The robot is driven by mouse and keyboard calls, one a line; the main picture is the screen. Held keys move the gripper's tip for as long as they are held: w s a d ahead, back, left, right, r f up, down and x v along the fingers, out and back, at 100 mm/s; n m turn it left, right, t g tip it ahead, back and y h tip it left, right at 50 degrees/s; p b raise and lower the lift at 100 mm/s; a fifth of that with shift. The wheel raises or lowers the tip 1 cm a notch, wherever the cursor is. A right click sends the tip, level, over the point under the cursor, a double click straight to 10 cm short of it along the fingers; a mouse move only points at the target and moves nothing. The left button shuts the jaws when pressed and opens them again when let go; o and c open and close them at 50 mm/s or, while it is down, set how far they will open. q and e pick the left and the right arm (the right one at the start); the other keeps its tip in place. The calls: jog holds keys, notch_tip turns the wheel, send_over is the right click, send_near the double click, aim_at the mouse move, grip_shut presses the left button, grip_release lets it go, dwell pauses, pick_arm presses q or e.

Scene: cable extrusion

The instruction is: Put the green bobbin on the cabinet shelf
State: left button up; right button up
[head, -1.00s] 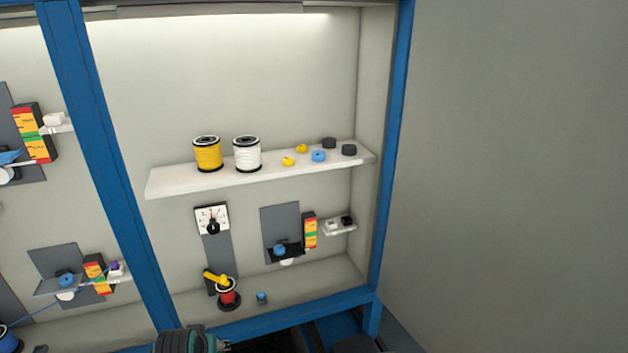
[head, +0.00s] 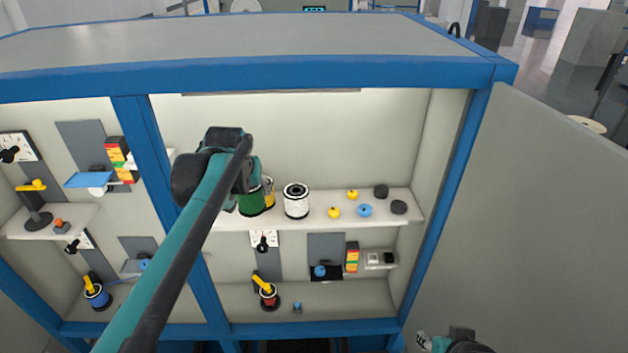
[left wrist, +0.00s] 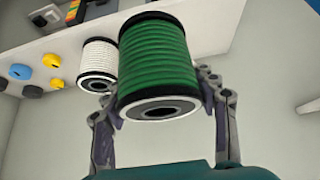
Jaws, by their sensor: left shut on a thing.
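I cannot tell whether the green bobbin touches the shelf. My right gripper (head: 428,342) shows only partly at the bottom right; its jaws are unclear.
Small yellow, blue (head: 365,210) and dark pieces lie farther right on the shelf. A blue cabinet post (head: 150,150) stands left of the shelf, and a red bobbin (head: 268,297) sits below.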

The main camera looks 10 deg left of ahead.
pick_arm(q)
jog(key=shift+w+a+r, duration=0.1)
jog(key=shift+r, duration=0.5)
jog(key=shift+w+a+r, duration=0.1)
jog(key=shift+r, duration=0.5)
jog(key=shift+a+r+p, duration=0.15)
jog(key=shift+r+p, duration=0.1)
jog(key=shift+p, duration=0.1)
jog(key=shift+a, duration=0.15)
jog(key=shift+w+a+f, duration=0.1)
jog(key=shift+a+f, duration=0.1)
jog(key=shift+a, duration=0.1)
jog(key=w+a+f, duration=0.1)
jog(key=a+f, duration=0.1)
jog(key=a, duration=0.1)
jog(key=w+a+f, duration=0.2)
jog(key=a, duration=0.1)
jog(key=w+a+f+p, duration=0.1)
jog(key=w+a+f, duration=0.1)
jog(key=a, duration=0.1)
jog(key=shift+a+f, duration=0.25)
notch_tip(320, 180, down, 4)
jog(key=shift+w+f, duration=0.1)
pick_arm(e)
jog(key=r, duration=0.2)
jog(key=shift+w+a+r, duration=0.15)
jog(key=shift+w+r, duration=0.1)
jog(key=shift+r, duration=0.15)
